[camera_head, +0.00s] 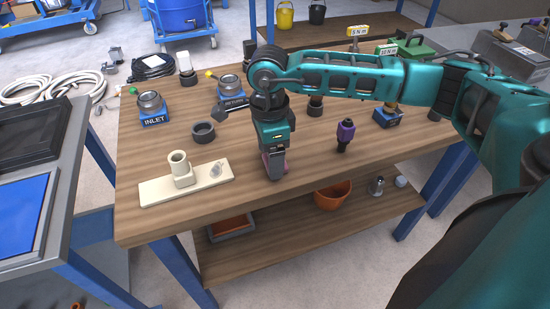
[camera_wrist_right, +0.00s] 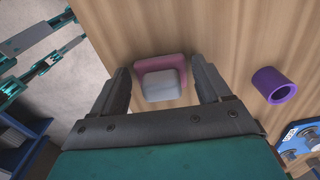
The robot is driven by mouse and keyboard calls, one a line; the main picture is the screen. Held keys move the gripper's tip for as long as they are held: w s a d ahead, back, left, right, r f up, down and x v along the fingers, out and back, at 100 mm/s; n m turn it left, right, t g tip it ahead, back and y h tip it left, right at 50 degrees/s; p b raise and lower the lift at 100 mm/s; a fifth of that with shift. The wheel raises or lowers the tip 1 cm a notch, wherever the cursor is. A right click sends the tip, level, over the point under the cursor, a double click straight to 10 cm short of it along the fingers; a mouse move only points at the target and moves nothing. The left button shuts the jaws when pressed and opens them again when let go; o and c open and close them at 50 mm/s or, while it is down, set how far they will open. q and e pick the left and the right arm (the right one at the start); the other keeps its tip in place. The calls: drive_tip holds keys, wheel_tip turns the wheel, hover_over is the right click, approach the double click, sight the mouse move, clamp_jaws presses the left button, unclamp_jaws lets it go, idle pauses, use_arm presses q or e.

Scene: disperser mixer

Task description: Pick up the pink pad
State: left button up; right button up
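The pink pad (camera_wrist_right: 161,63) lies on the wooden table, with a light grey block-shaped part (camera_wrist_right: 160,86) on its near side in the right wrist view. My right gripper (camera_wrist_right: 166,90) is open and points down over it, one finger on each side, with visible gaps between the fingers and the pad. In the head view my right gripper (camera_head: 274,174) is at the table's front middle and hides most of the pad; only a little pink shows beside the fingers. My left gripper is not seen in the head view.
A cream plate (camera_head: 153,192) with an upright tube lies to the left. A dark ring (camera_head: 203,132) is behind it. The table's front edge is close to the gripper. An orange bowl (camera_head: 332,195) sits on the shelf below.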

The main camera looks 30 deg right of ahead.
drive_tip(key=c, duration=0.8)
wheel_tip(320, 180, up, 20)
drive_tip(key=shift+r+p, duration=0.1)
drive_tip(key=shift+p, duration=0.9)
